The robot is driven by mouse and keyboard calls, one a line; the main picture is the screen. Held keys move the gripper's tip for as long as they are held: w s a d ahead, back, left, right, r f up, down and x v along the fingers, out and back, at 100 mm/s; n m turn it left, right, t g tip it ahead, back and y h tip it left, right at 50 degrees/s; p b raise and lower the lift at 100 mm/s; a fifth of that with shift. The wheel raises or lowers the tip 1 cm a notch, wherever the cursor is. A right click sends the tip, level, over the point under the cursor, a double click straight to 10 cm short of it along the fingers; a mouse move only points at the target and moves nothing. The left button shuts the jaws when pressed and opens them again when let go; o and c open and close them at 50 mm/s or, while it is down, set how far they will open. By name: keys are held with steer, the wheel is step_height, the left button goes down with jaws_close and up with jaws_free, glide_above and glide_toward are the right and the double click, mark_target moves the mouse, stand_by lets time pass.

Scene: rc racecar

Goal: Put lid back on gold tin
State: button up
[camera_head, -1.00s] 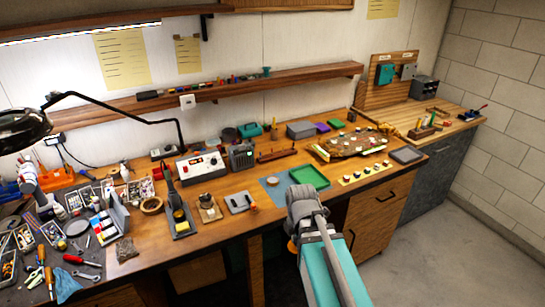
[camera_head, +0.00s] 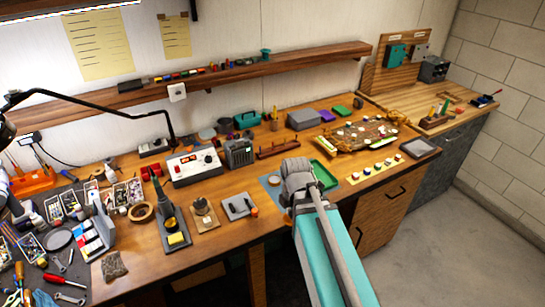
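I cannot make out a gold tin or its lid for certain. A small round tan item (camera_head: 141,211) sits on the wooden bench (camera_head: 228,248) at the left; it may be a tin or a roll. A small rounded object (camera_head: 202,206) stands on a tan pad beside the soldering stand. My teal and grey arm reaches up from the bottom right, its grey joint in front of the bench edge and partly over the green tray. My gripper's fingers do not show.
A soldering stand with a yellow sponge (camera_head: 177,239), a power supply (camera_head: 193,166) and a green tray (camera_head: 324,174) crowd the bench. A lamp arm (camera_head: 85,101) crosses the left. A wooden shelf (camera_head: 225,77) runs above. Floor (camera_head: 455,230) at the right is open.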

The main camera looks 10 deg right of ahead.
steer(key=shift+w, duration=0.4)
steer(key=shift+w, duration=0.15)
steer(key=b, duration=0.1)
glide_toward(275, 179)
steer(key=shift+a+r, duration=0.1)
steer(key=shift+b, duration=0.35)
steer(key=shift+f+b, duration=3)
steer(key=shift+f, duration=0.15)
steer(key=shift+f, duration=0.2)
stand_by(0.5)
